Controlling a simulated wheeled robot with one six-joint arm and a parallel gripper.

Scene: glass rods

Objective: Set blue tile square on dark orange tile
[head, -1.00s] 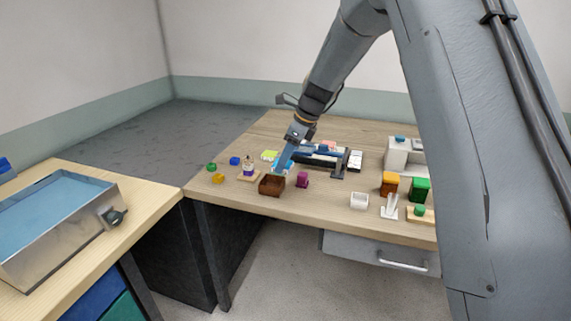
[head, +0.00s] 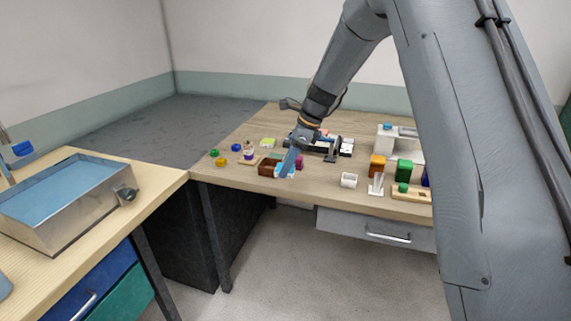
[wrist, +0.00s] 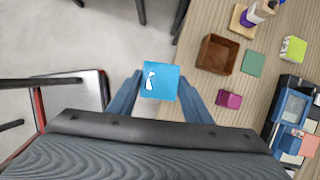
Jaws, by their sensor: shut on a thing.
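The blue tile (wrist: 160,80) has a white mark on its face. My gripper (wrist: 160,92) is shut on it, with one finger at each side. Bare floor shows behind the tile in the wrist view. In the head view the tile (head: 285,171) is at my fingertips, in front of the right part of the brown box, near the table's front edge. A salmon-coloured piece (wrist: 309,144) lies by a dark device at the right of the wrist view. I cannot tell whether it is the dark orange tile; no other piece clearly matches.
An open brown box (wrist: 205,65), a green tile (wrist: 253,62) and a magenta block (wrist: 229,99) stand close together on the table. A white cup (head: 349,180), an orange block (head: 377,165) and a green block (head: 404,171) stand to the right. A metal basin (head: 60,215) is on the left counter.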

